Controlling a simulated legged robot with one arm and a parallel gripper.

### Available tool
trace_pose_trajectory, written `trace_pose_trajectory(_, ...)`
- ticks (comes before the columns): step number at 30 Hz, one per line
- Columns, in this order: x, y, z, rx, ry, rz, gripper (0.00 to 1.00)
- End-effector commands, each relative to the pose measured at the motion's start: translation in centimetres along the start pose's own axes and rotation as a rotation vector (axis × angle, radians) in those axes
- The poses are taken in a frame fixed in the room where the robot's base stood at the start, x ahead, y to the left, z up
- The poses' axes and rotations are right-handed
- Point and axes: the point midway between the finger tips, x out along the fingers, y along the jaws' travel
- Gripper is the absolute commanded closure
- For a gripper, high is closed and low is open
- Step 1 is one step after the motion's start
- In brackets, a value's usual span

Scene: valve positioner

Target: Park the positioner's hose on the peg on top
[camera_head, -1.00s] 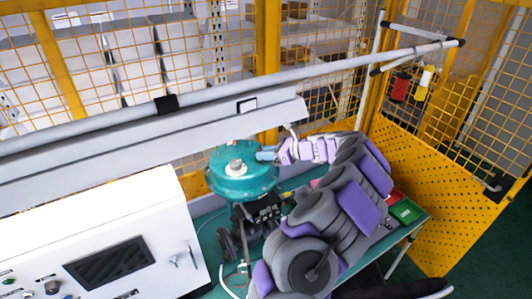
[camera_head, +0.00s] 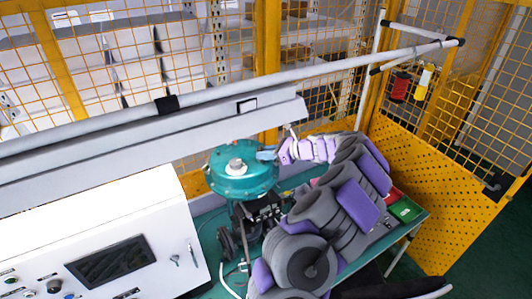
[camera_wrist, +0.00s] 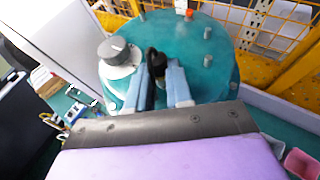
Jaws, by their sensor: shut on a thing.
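The positioner (camera_head: 240,178) is a teal round housing on the bench, with a grey knob (camera_head: 235,164) on its top. In the wrist view its teal top (camera_wrist: 185,45) fills the upper middle, with the grey knob (camera_wrist: 113,50) at left. Several short metal pegs, one of them (camera_wrist: 208,33) at the right, stand on the top; I cannot tell which is the parking peg. My gripper (camera_wrist: 157,88) has light blue fingers shut on a black hose end (camera_wrist: 154,63), over the near edge of the top. In the head view my gripper (camera_head: 267,154) is at the housing's right side.
A white control cabinet (camera_head: 90,235) stands at left. A grey rail (camera_head: 200,125) runs behind the positioner, before a yellow mesh fence (camera_head: 266,60). Green and red bins (camera_head: 405,210) sit at the bench's right.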

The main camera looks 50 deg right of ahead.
Motion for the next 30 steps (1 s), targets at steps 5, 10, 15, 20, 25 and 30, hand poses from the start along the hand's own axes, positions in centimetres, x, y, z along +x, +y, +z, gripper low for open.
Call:
trace_pose_trajectory(5, 0.12, 0.00, -0.24, 0.000, 0.000, 0.000, 1.00)
trace_pose_trajectory(10, 0.19, 0.00, -0.45, 0.000, 0.000, 0.000, 1.00)
trace_pose_trajectory(15, 0.29, 0.00, -0.66, 0.000, -0.001, 0.000, 1.00)
trace_pose_trajectory(20, 0.29, -0.01, -0.68, -0.001, 0.000, 0.000, 0.69)
trace_pose_trajectory(25, 0.30, 0.00, -0.68, 0.000, 0.000, 0.000, 0.53)
trace_pose_trajectory(30, 0.30, -0.01, -0.68, 0.000, 0.000, 0.000, 0.50)
